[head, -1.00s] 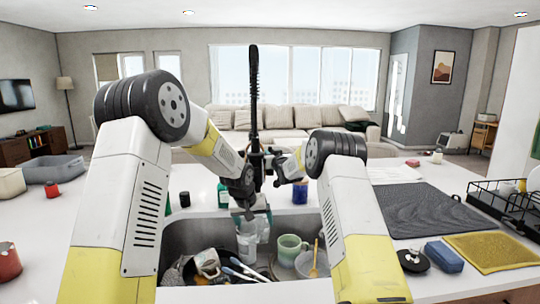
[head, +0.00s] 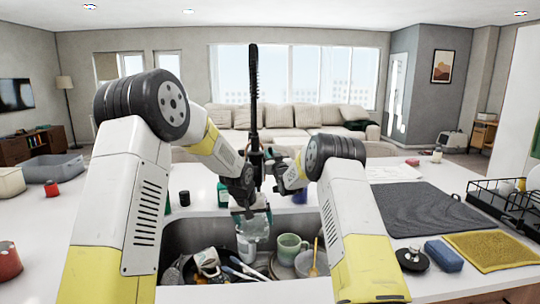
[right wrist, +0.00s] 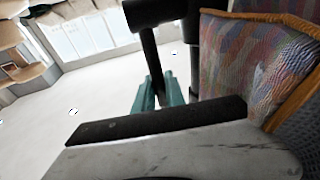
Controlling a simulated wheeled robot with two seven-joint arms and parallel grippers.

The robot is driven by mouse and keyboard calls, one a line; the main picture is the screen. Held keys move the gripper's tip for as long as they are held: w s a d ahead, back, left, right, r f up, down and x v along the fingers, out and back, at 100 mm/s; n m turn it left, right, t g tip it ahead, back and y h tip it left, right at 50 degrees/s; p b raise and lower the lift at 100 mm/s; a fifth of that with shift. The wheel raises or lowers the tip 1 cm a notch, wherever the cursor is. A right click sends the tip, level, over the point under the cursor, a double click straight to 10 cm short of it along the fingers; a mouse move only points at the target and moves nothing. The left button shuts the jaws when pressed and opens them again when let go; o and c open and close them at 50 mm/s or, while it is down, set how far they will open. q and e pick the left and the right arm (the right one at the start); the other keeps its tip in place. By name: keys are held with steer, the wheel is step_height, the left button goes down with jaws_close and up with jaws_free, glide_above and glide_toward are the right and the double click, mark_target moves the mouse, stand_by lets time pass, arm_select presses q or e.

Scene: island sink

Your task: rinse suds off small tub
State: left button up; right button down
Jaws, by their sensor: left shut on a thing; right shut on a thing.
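My left gripper (head: 251,210), with teal fingers, is above the sink (head: 185,236) and shut on a pale, translucent small tub (head: 255,228). The tub is partly hidden by the fingers; I cannot make out suds or water on it. The tall black tap (head: 253,100) rises behind my left gripper. My right gripper (head: 268,166) is at the tap, largely hidden behind my arms. In the right wrist view its teal fingers (right wrist: 160,98) are shut beside a black tap part (right wrist: 150,45); I take that as what they hold.
The sink holds a green mug (head: 291,246), a patterned mug (head: 208,260), brushes and a yellow utensil (head: 315,258). A green bottle (head: 223,193) stands behind it. A dark mat (head: 425,208), blue sponge (head: 444,256) and dish rack (head: 510,212) are on the right.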

steer(key=c, duration=1.4)
jaws_free()
steer(key=shift+s, duration=0.1)
steer(key=v, duration=1.2)
steer(key=shift+f, duration=0.15)
